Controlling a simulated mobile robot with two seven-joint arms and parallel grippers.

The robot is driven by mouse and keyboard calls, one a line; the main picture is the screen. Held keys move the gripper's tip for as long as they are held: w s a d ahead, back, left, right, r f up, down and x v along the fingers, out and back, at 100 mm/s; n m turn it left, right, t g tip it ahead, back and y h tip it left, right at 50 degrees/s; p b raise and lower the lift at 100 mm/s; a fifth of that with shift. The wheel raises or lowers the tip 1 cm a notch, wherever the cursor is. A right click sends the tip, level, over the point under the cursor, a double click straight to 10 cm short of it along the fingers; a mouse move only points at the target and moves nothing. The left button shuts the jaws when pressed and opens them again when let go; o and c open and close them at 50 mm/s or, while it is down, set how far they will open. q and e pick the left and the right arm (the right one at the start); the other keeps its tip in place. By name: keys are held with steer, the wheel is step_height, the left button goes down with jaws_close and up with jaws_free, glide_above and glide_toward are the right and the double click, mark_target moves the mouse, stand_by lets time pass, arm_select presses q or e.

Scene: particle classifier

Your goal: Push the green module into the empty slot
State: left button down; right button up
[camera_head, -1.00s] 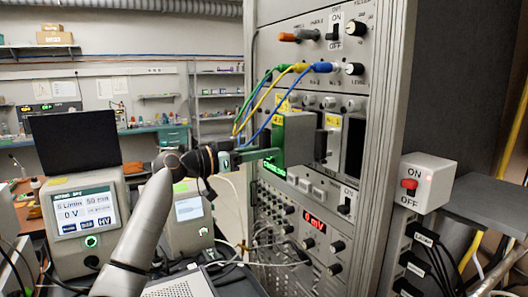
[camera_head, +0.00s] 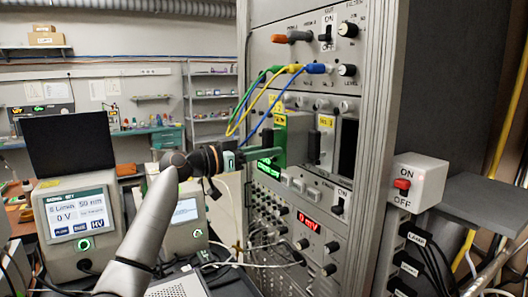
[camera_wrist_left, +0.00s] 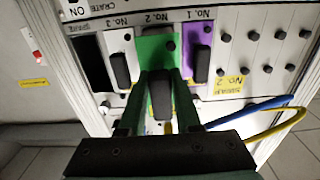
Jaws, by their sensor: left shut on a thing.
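The green module (camera_head: 280,132) sticks out of the module row in the rack, its grey side panel showing. In the left wrist view its green face (camera_wrist_left: 156,46) lies between the purple No.1 module (camera_wrist_left: 199,46) and the grey No.3 module (camera_wrist_left: 120,58). My left gripper (camera_head: 268,154) is shut on the module's black handle (camera_wrist_left: 160,100), one finger on each side. The module appears partly inside its slot under the No.2 label; the slot's inside is hidden behind it. My right gripper is not in view.
Blue, yellow and green cables (camera_head: 262,92) loop above my left gripper. A dark opening (camera_head: 347,148) lies right of the No.3 module. A display unit (camera_head: 80,218) stands at left, and a red ON/OFF switch box (camera_head: 417,182) at right.

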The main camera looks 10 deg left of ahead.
mark_target(290, 147)
arm_select(q)
steer(key=shift+x, duration=4.05)
steer(key=c, duration=0.6)
jaws_free()
steer(key=shift+d, duration=0.1)
steer(key=shift+o, duration=0.4)
steer(key=shift+f, duration=0.2)
steer(key=shift+v, duration=0.8)
steer(key=v, duration=1)
steer(key=shift+s, duration=0.15)
steer(key=shift+r, duration=0.1)
